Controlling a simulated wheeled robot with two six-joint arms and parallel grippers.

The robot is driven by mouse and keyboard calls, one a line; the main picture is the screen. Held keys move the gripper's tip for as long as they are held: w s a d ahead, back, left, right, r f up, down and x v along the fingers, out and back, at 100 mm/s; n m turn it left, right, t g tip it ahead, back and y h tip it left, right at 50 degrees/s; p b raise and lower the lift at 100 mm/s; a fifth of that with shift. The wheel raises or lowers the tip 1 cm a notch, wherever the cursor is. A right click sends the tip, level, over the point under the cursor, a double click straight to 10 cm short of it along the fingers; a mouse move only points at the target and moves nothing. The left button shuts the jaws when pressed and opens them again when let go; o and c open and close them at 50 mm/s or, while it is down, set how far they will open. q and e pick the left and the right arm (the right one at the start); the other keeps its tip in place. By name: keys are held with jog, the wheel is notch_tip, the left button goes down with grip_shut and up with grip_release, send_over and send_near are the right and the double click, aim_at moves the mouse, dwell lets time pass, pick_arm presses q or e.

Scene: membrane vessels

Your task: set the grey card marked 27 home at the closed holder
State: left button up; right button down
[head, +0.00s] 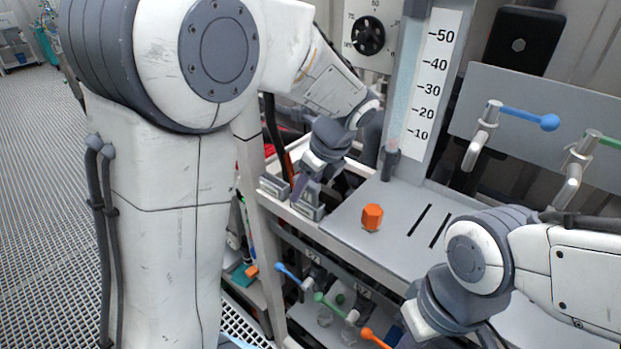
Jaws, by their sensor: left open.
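My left gripper (306,188) is open and points down over the left end of the bench's front ledge. I cannot make out a grey card marked 27; the fingers and wrist hide part of this spot. My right gripper (432,318) is at the bottom right, mostly hidden by its own wrist, with its fingertips unclear.
An orange hexagonal piece (372,217) stands on the grey bench top (400,200), left of two dark slots (429,226). A scaled column (424,85) rises behind. Blue (549,122) and green-handled valves are at right. More coloured levers (318,298) sit below the ledge.

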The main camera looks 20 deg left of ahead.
pick_arm(q)
jog(key=b+v, duration=0.1)
jog(key=v, duration=0.9)
jog(key=s+d+f+n+h+b, duration=0.1)
jog(key=s+d+f+n, duration=0.2)
jog(key=s+f+n, duration=0.2)
jog(key=s+d+f+n+g+h+b, duration=0.1)
jog(key=s+d+f+n, duration=0.3)
jog(key=s, duration=0.6)
jog(key=s+d+f+n+h+b, duration=0.1)
jog(key=s+d+f+n+h, duration=0.2)
jog(key=s+f+n, duration=0.2)
jog(key=shift+s+d+f+n, duration=0.3)
jog(key=shift+s+f, duration=0.7)
jog(key=shift+s, duration=0.2)
